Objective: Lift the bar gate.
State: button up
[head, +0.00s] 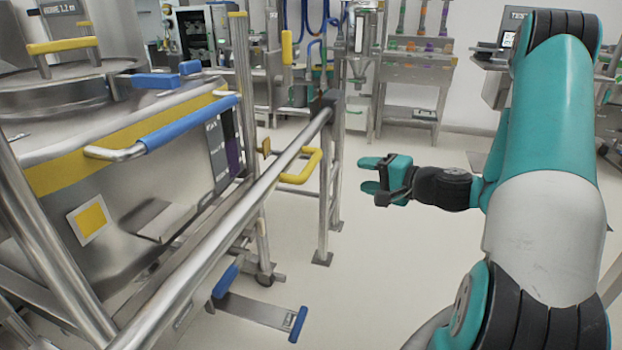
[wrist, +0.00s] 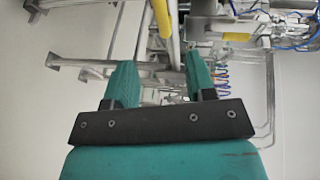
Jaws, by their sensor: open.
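The bar gate (head: 235,215) is a long steel bar running from the lower left up to a dark joint on a steel post (head: 326,190) in the head view. A yellow bar (wrist: 163,16), probably the handle, lies beyond the fingertips.
A large steel vessel (head: 120,190) with blue and yellow handles stands behind the bar on the left. A foot pedal with a blue end (head: 298,325) sits low near the floor. Shelves and benches (head: 415,72) line the back wall. The floor around my gripper is clear.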

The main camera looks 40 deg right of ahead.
aim_at(315, 164)
jog(key=x, duration=0.8)
jog(key=p+x, duration=0.1)
jog(key=x, duration=0.8)
jog(key=shift+w+d, duration=0.15)
jog(key=shift+d, duration=0.05)
jog(key=shift+c, duration=0.5)
grip_shut()
jog(key=shift+r+p, duration=0.1)
jog(key=shift+p, duration=0.25)
